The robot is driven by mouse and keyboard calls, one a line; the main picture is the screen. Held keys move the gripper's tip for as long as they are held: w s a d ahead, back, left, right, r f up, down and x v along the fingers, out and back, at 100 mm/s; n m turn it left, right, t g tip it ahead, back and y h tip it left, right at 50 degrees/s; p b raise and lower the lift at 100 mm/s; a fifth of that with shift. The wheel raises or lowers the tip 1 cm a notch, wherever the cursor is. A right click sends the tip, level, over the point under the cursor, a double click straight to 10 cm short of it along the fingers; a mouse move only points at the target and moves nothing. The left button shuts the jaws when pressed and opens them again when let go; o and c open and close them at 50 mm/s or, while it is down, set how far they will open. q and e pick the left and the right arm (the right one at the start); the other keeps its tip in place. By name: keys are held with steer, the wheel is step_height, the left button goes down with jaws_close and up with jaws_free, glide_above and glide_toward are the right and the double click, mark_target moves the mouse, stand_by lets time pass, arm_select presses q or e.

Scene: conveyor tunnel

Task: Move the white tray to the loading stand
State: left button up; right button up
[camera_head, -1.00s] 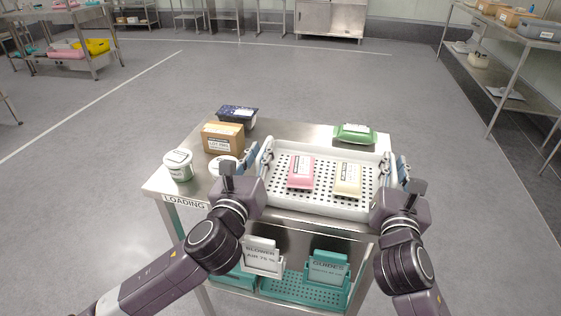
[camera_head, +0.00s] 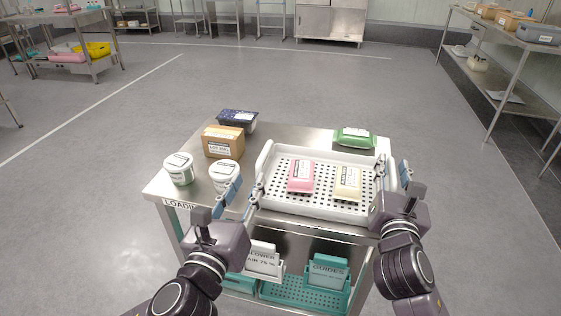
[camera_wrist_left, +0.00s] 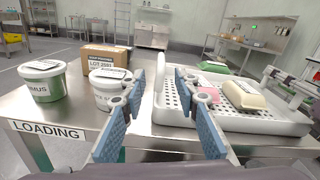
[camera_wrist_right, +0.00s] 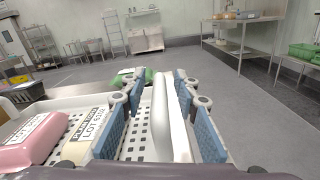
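The white perforated tray (camera_head: 312,211) rests on the steel loading stand (camera_head: 283,132), at the right of its top. It holds a pink pack (camera_head: 301,176) and a cream pack (camera_head: 348,183). My left gripper (camera_head: 243,191) is open and empty, just in front of the tray's left end. In the left wrist view the tray's left wall (camera_wrist_left: 164,100) lies beyond the fingers. My right gripper (camera_head: 392,172) is open at the tray's right end. In the right wrist view its fingers stand either side of the tray's right wall (camera_wrist_right: 161,120), with gaps on both sides.
Left on the stand are two white-lidded tubs (camera_head: 179,169) (camera_head: 225,175), a cardboard box (camera_head: 223,142) and a dark blue container (camera_head: 237,120). A green pack (camera_head: 354,138) lies behind the tray. The floor around is clear.

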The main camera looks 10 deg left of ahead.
mark_target(395, 188)
steer(key=shift+s, duration=0.35)
steer(key=s, duration=0.7)
steer(key=s+a, duration=0.1)
steer(key=s, duration=0.3)
steer(key=shift+s+a, duration=0.1)
steer(key=shift+s, duration=0.05)
arm_select(q)
steer(key=shift+s+a, duration=0.1)
steer(key=shift+s, duration=0.75)
steer(key=shift+s, duration=0.1)
arm_select(e)
steer(key=shift+f, duration=0.1)
